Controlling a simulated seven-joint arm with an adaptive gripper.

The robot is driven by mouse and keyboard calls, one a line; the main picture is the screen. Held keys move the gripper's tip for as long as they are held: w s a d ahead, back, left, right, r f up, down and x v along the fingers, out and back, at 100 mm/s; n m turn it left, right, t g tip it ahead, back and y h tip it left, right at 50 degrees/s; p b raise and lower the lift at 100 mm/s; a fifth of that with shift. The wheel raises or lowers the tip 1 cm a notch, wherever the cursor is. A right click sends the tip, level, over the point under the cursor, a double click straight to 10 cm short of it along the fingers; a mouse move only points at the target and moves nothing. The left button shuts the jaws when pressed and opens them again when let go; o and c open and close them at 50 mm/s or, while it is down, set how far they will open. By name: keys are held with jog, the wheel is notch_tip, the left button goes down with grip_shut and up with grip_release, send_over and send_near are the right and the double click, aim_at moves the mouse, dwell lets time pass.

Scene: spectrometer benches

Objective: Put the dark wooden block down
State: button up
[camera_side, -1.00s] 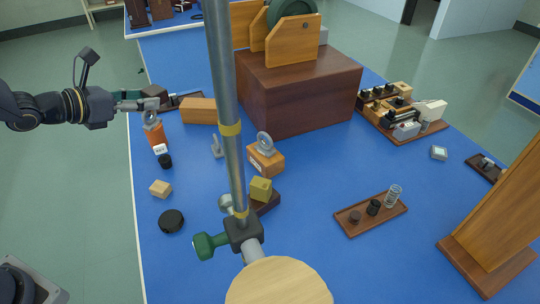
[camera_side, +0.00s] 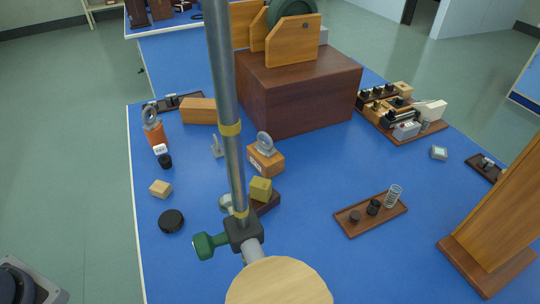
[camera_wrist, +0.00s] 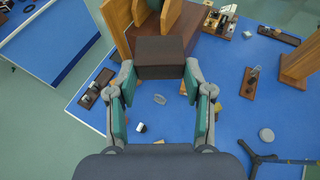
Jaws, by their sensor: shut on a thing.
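The dark wooden block (camera_wrist: 160,52) is in the wrist view, upper middle, with its brown top and darker front face showing. My gripper (camera_wrist: 160,76) is shut on it, one teal-padded finger at each side. The block appears held in the air above the blue bench (camera_wrist: 185,140).
In the side view the blue bench (camera_side: 310,215) carries a large brown box (camera_side: 300,90), a metal post (camera_side: 225,110), an orange stand with a ring (camera_side: 155,135), a black disc (camera_side: 171,221) and a tray of small parts (camera_side: 370,222). Clear blue surface lies between them.

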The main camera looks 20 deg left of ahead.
jog(key=w+d+f+m+h, duration=0.1)
jog(key=w+d+f, duration=0.15)
jog(key=d, duration=0.45)
jog(key=w+d+f+m+g+h, duration=0.1)
jog(key=w+d+f, duration=0.15)
jog(key=d, duration=0.45)
jog(key=w+d+f+m+h, duration=0.1)
jog(key=w+d+f, duration=0.1)
jog(key=d+f, duration=0.35)
jog(key=s+d+r+m+g+h, duration=0.1)
jog(key=s+d+r, duration=0.4)
jog(key=d, duration=0.5)
jog(key=s+r+m+g+h, duration=0.1)
jog(key=s+r+m+h, duration=0.1)
jog(key=s+r, duration=0.65)
send_over(300, 219)
jog(key=f, duration=3.4)
jog(key=s+f, duration=0.1)
jog(key=f, duration=1.6)
jog(key=shift+a, duration=0.15)
jog(key=shift+w+f, duration=0.4)
jog(key=shift+w+d+f, duration=0.1)
jog(key=shift+d+f, duration=0.05)
jog(key=shift+f, duration=0.7)
jog(key=shift+d+f, duration=0.1)
jog(key=shift+f, duration=0.75)
jog(key=shift+f, duration=0.2)
